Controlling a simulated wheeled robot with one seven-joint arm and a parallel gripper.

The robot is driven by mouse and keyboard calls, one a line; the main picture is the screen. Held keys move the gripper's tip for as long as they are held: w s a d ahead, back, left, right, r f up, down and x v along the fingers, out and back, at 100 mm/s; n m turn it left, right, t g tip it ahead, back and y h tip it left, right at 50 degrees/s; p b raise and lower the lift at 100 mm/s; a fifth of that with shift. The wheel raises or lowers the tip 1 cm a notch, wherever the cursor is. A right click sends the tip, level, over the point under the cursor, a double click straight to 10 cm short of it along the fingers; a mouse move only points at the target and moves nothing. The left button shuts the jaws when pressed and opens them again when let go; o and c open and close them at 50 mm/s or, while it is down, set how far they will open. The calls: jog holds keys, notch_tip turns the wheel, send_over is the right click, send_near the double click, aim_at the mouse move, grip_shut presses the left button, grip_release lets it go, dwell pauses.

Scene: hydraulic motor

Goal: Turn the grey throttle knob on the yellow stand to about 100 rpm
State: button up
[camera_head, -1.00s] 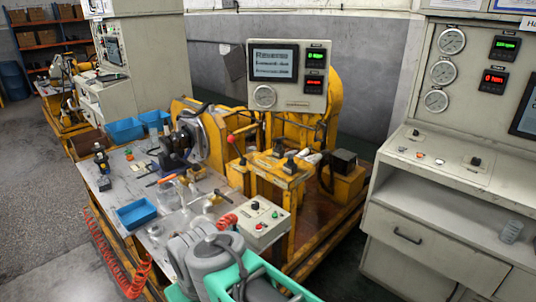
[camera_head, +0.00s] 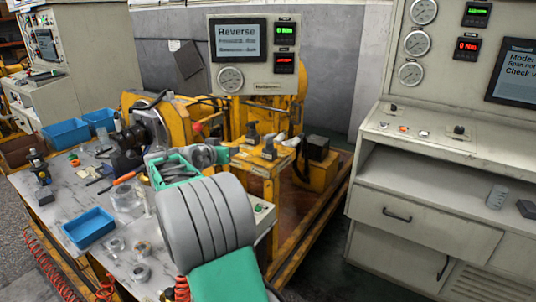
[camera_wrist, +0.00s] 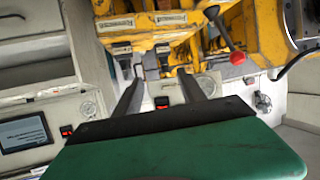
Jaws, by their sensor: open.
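The yellow stand (camera_head: 259,162) is in the middle of the head view, with two dark levers or knobs (camera_head: 269,147) on its top. I cannot tell for certain which is the grey throttle knob. In the wrist view the yellow stand (camera_wrist: 185,48) fills the upper part, with pale labels and dark fittings. My gripper (camera_wrist: 160,75) is open there, its two dark fingers pointing at the stand's near edge. Nothing is held between the fingers. In the head view my arm hides part of the stand's left side and the fingers do not show clearly.
A red-ball lever (camera_wrist: 238,57) stands close right of the fingers in the wrist view. A screen panel (camera_head: 254,55) reading "Reverse" stands behind the stand. Blue bins (camera_head: 89,227) and loose parts cover the left bench. A grey console (camera_head: 440,150) stands at right.

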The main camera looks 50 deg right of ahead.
aim_at(265, 139)
jog(key=s+d+m+g+h, duration=0.1)
jog(key=d, duration=0.3)
jog(key=s+d+f+m+g+h+b, duration=0.1)
jog(key=d+h, duration=0.1)
jog(key=d, duration=0.2)
jog(key=s+d+f+m+g+h+b, duration=0.1)
jog(key=d+h, duration=0.1)
jog(key=d, duration=0.2)
jog(key=shift+s+d+m, duration=0.3)
jog(key=shift+d, duration=0.1)
jog(key=d, duration=0.4)
jog(key=w+d+p, duration=0.1)
jog(key=d, duration=0.2)
jog(key=shift+d, duration=0.1)
jog(key=shift+c, duration=0.3)
grip_shut()
